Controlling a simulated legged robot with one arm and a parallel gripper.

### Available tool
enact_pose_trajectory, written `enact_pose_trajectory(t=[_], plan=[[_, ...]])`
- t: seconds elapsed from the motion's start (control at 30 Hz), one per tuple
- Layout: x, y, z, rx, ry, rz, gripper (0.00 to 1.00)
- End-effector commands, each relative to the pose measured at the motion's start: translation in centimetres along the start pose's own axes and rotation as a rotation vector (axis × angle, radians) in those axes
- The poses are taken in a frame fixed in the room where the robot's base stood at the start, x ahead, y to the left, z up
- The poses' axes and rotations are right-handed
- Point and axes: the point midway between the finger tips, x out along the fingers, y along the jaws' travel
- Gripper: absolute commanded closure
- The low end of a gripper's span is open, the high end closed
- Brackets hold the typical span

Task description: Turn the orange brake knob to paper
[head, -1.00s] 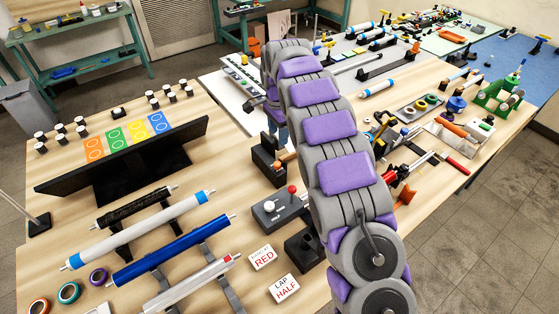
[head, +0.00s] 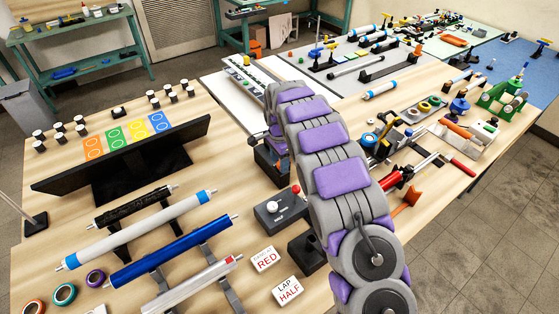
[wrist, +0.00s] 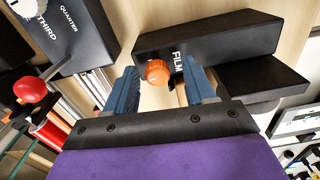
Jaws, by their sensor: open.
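The orange brake knob (wrist: 158,72) shows in the wrist view, on a black housing (wrist: 205,45) with the word FILM beside it. The word paper is not readable in any frame. My gripper (wrist: 160,86) is open, its two blue fingers on either side of the knob with visible gaps. I cannot tell how deep the knob sits between them. In the head view my arm hides the knob, and only part of the black housing (head: 270,165) shows beside it.
A control box with a red ball lever (wrist: 30,90) and THIRD and QUARTER markings stands left of my gripper in the wrist view.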

Motion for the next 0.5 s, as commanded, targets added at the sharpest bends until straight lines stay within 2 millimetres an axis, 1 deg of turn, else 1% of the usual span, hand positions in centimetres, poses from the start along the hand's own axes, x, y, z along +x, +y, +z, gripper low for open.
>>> enact_pose_trajectory(t=[0.1,0.13,0.5], plan=[[-0.04,0.05,-0.1,0.0,-0.001,0.0,0.46],[-0.05,0.07,-0.13,0.0,-0.001,-0.001,0.48],[-0.02,0.02,-0.01,0.0,0.0,0.001,0.83]])
